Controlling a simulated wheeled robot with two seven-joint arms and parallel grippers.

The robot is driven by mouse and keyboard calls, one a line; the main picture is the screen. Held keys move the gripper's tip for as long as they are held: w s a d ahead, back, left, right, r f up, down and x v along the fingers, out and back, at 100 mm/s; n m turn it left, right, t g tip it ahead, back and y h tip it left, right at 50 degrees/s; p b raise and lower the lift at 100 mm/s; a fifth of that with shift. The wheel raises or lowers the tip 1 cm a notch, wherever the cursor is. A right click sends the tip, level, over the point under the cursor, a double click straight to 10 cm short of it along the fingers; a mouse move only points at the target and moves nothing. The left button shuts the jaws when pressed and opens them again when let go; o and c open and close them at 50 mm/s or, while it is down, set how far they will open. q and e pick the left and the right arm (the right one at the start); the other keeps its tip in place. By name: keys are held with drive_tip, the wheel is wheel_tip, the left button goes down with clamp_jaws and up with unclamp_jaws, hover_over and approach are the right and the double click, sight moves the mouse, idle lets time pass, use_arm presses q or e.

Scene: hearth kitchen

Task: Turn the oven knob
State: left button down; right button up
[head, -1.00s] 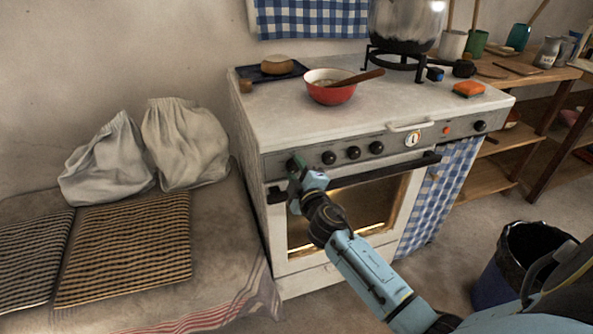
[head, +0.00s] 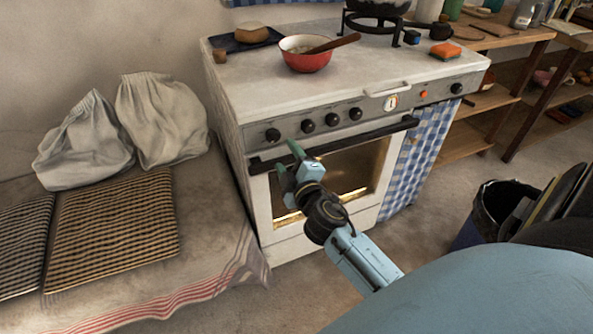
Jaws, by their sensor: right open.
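The white stove (head: 300,90) has a grey front panel with black knobs. The leftmost knob (head: 272,135) stands apart from a row of three, the first of them being this knob (head: 308,126); another knob (head: 456,88) is at the far right. I cannot tell which one is the oven knob, or how any is turned. My right gripper (head: 287,160) is open and empty, just below and right of the leftmost knob, in front of the oven door handle (head: 340,143). It appears clear of the knobs. My left gripper is not in view.
The oven door (head: 352,172) is shut, its window glowing. A red bowl (head: 304,62) with a wooden spoon and an orange sponge (head: 444,50) are on the stovetop. A cushioned bench (head: 200,200) with sacks is left. A bin (head: 490,205) stands right.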

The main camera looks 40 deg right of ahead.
drive_tip(key=v, duration=0.5)
drive_tip(key=shift+s, duration=0.35)
